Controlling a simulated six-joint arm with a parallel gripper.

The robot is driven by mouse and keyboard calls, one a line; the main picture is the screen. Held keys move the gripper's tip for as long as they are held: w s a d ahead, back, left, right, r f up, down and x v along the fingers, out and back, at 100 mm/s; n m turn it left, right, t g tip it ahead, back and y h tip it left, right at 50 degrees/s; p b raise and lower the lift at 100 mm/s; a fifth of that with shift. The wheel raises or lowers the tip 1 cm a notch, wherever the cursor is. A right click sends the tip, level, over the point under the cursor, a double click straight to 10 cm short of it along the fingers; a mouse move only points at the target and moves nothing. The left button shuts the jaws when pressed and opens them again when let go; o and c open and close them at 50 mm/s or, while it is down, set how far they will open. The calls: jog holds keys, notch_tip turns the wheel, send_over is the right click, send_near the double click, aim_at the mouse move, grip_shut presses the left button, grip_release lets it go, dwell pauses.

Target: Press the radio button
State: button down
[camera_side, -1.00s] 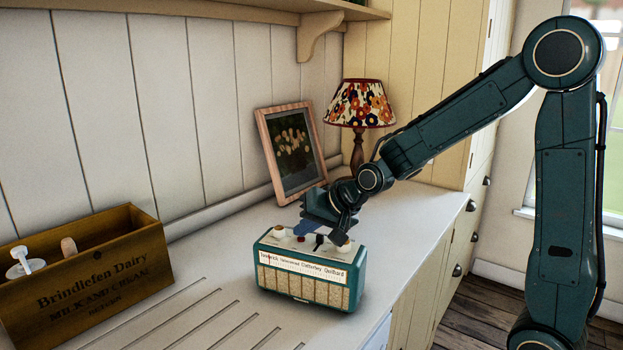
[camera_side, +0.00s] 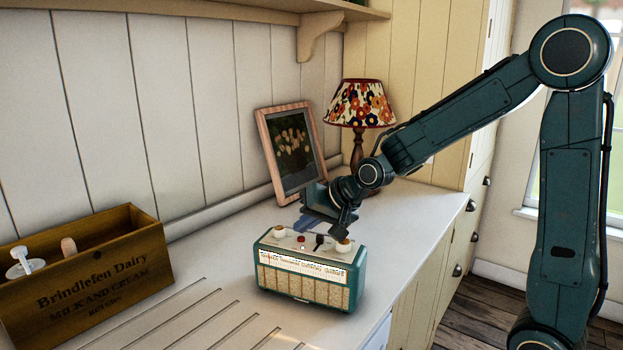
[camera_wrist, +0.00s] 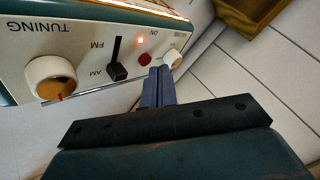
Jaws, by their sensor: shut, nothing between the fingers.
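The teal radio (camera_side: 300,284) stands upright on the worktop, its cream control panel on top. In the wrist view the panel has a dark red round button (camera_wrist: 145,59), a glowing red lamp (camera_wrist: 140,41) marked ON, a black AM/FM slider (camera_wrist: 117,71), a large white tuning knob (camera_wrist: 51,80) and a smaller white knob (camera_wrist: 172,58). The red button also shows in the side view (camera_side: 301,239). My gripper (camera_wrist: 159,73) is shut and empty. Its tips are at the back of the panel, near the button and smaller knob, apparently just above and clear of the button.
A wooden dairy crate (camera_side: 95,282) stands at the left. A picture frame (camera_side: 268,150) leans on the wall and a flowered lamp (camera_side: 358,104) stands behind my gripper. The worktop (camera_side: 225,258) is clear between crate and radio.

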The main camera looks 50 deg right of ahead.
jog(key=shift+r, duration=0.15)
notch_tip(320, 180, up, 6)
jog(key=shift+f, duration=0.15)
dwell(0.6)
jog(key=shift+s, duration=0.15)
jog(key=n+g, duration=0.2)
jog(key=n, duration=0.2)
send_near(306, 244)
jog(key=s+a+r, duration=0.3)
jog(key=s+r, duration=0.2)
jog(key=s, duration=0.3)
jog(key=s+f+n+g+h, duration=0.1)
jog(key=s+f+n, duration=0.1)
jog(key=s, duration=1)
jog(key=shift+s+a+f+n+g, duration=0.15)
jog(key=shift+s+f+n+g, duration=0.15)
jog(key=shift+n, duration=0.6)
